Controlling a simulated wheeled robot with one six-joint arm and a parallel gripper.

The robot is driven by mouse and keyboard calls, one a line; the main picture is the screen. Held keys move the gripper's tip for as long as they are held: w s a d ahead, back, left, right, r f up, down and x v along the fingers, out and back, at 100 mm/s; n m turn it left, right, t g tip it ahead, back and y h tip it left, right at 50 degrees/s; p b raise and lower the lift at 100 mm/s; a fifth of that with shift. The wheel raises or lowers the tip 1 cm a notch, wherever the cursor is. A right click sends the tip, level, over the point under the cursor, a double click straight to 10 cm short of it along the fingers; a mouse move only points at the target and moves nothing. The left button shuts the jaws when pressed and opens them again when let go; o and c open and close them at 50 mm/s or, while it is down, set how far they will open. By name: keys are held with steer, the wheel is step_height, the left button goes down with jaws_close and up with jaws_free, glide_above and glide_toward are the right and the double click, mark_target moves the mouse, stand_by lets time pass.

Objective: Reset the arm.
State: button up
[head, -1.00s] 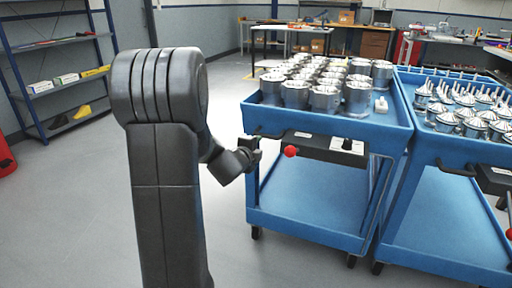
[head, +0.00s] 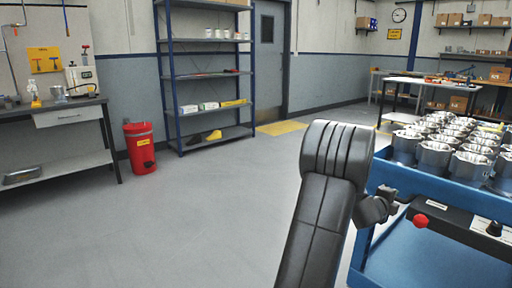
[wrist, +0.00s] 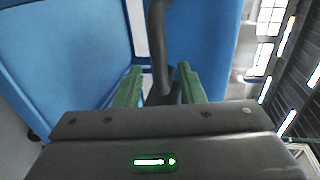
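My arm (head: 322,215) stands at the right of the head view, beside the front left corner of a blue cart (head: 425,262). My gripper (head: 388,204) is at the cart's near side, close to its handle. In the wrist view my gripper (wrist: 159,88) shows two green fingers standing apart. A dark handle bar (wrist: 160,45) lies between them in the picture, with a gap on either side. I cannot tell how deep the bar sits between the fingers.
Metal housings (head: 435,158) crowd the cart's top. A red knob (head: 420,220) sits on its front panel. A shelf rack (head: 205,75), a red bin (head: 139,147) and a workbench (head: 65,118) stand at the back left. The floor in front of them is clear.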

steer(key=shift+x, duration=1.85)
steer(key=shift+s, duration=0.1)
